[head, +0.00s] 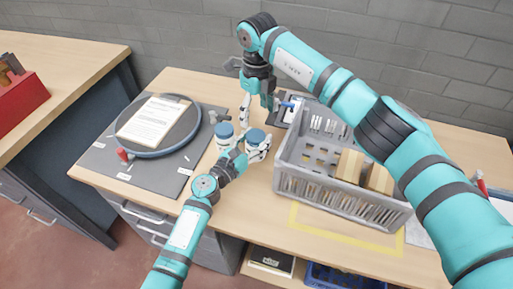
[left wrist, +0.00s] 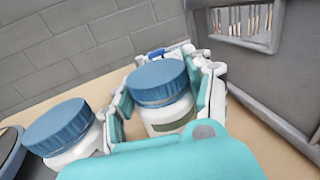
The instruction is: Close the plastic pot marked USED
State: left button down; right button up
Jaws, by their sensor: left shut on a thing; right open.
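Two white plastic pots with blue lids stand side by side on the workbench, the left pot (head: 223,141) and the right pot. My left gripper (head: 250,152) is shut around the body of the right pot (left wrist: 166,115), below its blue lid (head: 256,135). In the left wrist view this lid (left wrist: 157,80) sits on top of the pot, and the left pot (left wrist: 65,135) also has its lid on. I cannot read which pot is marked USED. My right gripper (head: 258,108) is open and empty, pointing down just behind the pots.
A grey crate (head: 335,193) with wooden blocks stands close to the right of the pots. A round plate (head: 159,126) with a paper sheet lies on a dark mat at left. Tools with blue handles (head: 289,106) lie behind. The bench front is clear.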

aim_at(256, 135)
jog(key=shift+f, duration=0.1)
dwell(0.3)
jog(key=shift+f, duration=3.9)
jog(key=shift+c, duration=0.4)
jog(key=c, duration=1.1)
jog(key=o, duration=1.2)
jog(key=shift+o, duration=0.2)
jog(key=shift+r, duration=0.1)
jog(key=shift+r, duration=2.15)
jog(key=shift+c, duration=0.3)
